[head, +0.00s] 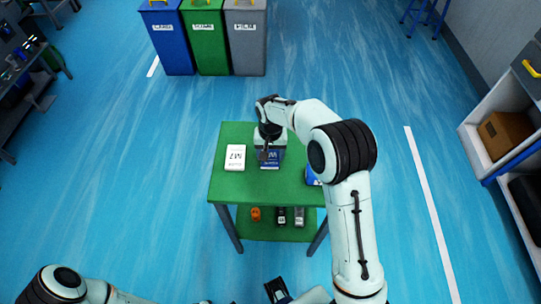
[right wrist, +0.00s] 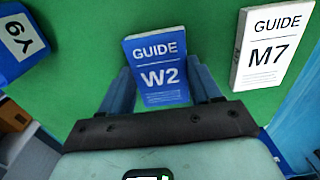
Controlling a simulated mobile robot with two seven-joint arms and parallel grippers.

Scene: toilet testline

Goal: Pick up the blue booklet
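The blue booklet (head: 270,164), marked W2, lies on the green table. In the right wrist view the same booklet (right wrist: 159,75) reads GUIDE W2. My right gripper (head: 266,152) points down over it. In the right wrist view the fingers of my right gripper (right wrist: 160,85) stand apart, one on each side of the booklet. I cannot tell whether they touch its edges. My left arm shows at the bottom left of the head view. A dark part of mine at the bottom middle may be the left gripper, but its fingers are not clear.
A white booklet (head: 235,157), marked M7, lies left of the blue one on the table (head: 224,187). Another blue item (head: 312,177), partly behind my right arm, lies on the right; it reads Y9 in the wrist view. Small items sit on the lower shelf.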

